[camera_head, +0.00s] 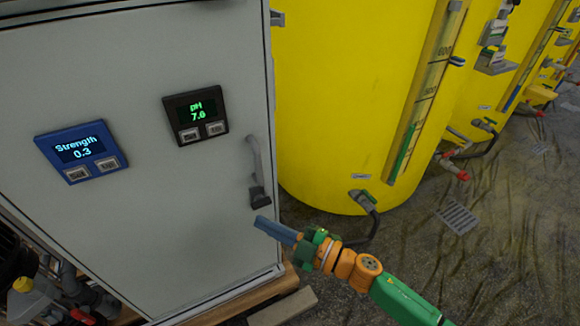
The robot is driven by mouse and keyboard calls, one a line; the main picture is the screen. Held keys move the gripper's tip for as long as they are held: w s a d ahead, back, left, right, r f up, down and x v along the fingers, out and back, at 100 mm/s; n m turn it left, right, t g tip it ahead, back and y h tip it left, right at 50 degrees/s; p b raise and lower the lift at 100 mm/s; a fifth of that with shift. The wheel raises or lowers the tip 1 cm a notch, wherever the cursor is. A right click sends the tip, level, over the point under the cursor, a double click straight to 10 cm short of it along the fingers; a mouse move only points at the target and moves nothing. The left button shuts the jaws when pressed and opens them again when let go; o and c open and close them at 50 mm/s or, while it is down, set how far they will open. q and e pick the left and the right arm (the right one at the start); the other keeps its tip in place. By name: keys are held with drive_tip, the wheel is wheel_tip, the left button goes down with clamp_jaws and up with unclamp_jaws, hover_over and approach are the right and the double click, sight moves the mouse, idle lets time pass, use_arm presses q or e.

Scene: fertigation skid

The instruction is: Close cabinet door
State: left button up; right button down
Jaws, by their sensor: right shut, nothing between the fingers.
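The cabinet door (190,212) is a large light grey panel filling the left of the head view. It looks flush or nearly flush with the cabinet; I cannot tell whether a small gap remains. Its grey handle with a dark lower end (259,190) is near the right edge. My right gripper (262,223) is shut and empty, its blue-grey fingers pointing left, just below the handle in the picture. I cannot tell whether the fingertips touch the door. My left gripper is not in view.
A blue Strength display (80,151) and a black pH display (196,115) are on the door. A big yellow tank (340,90) stands to the right, with a hose (372,222) low on it. Open floor (480,260) lies at the lower right, with pipes at the lower left.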

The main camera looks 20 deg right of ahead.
drive_tip(key=s+d+r+m+t+h+p, duration=0.2)
drive_tip(key=s+d+r+m+t+h, duration=0.4)
drive_tip(key=m+h, duration=0.85)
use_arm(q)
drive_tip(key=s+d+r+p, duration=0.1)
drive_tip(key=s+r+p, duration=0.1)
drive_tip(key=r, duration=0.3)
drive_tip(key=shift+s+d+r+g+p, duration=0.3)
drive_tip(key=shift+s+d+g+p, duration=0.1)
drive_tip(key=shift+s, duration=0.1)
use_arm(e)
drive_tip(key=w+a+m+g+y, duration=0.1)
drive_tip(key=w+m+y, duration=0.2)
drive_tip(key=w, duration=1)
drive_tip(key=shift+a+r, duration=0.15)
drive_tip(key=shift+a, duration=0.2)
